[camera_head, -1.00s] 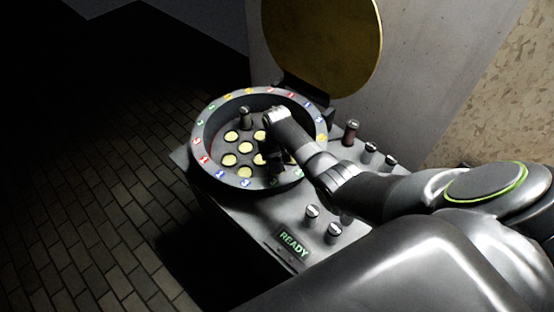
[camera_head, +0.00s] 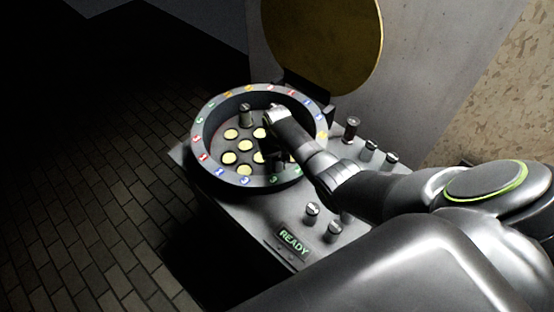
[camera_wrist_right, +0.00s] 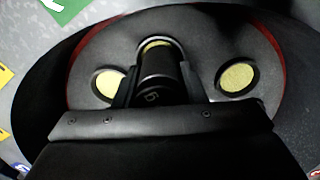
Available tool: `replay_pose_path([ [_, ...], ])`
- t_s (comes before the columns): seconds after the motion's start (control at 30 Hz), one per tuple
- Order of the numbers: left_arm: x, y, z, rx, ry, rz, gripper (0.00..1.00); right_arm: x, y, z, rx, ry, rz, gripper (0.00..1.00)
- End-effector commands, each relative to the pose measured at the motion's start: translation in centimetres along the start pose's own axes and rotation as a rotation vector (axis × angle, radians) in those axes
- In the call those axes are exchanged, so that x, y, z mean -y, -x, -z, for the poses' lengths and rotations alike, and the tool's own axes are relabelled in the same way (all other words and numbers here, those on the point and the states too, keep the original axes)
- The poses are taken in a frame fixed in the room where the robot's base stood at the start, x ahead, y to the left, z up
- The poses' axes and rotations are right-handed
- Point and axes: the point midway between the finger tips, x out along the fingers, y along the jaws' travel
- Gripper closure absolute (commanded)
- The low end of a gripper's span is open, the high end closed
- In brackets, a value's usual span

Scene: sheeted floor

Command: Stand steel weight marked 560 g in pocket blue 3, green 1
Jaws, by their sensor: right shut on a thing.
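My right gripper (camera_head: 276,158) reaches down into the round dish (camera_head: 208,136), whose floor has several yellow-bottomed pockets. In the right wrist view it is shut on a dark cylindrical weight (camera_wrist_right: 158,72), with one finger on each side. A mark on the weight is only partly readable. The weight's far end overlaps a yellow pocket (camera_wrist_right: 155,43), of which a crescent shows; I cannot tell whether it is inside. Another weight (camera_head: 246,117) stands upright in a pocket at the dish's back. Coloured number labels ring the rim. My left gripper is not in view.
Several steel weights stand on the grey top right of the dish, one (camera_head: 351,130) near the back and one (camera_head: 312,209) near the front. A READY sign (camera_head: 293,243) is at the front edge. A round gold lid (camera_head: 322,45) stands open behind the dish.

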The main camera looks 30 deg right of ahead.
Motion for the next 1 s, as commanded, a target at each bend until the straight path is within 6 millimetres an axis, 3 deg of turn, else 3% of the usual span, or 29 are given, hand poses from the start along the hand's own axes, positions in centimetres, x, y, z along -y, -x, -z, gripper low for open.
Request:
replay_pose_path([
  [0.2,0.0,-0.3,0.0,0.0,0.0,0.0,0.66,0.0,-0.2,0.1,-0.003,0.001,0.0,1.0],
  [0.23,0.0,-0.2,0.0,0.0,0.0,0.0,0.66,0.0,-0.2,0.1,-0.003,0.001,0.0,0.59],
  [0.4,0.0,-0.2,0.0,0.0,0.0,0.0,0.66,0.0,-0.2,0.1,-0.002,0.001,0.0,0.37],
  [0.77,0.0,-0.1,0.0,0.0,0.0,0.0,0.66,0.0,0.0,0.0,0.001,0.0,0.0,0.37],
  [1.0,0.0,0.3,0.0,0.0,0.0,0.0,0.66,0.0,3.0,0.1,-0.004,0.0,0.0,0.37],
])
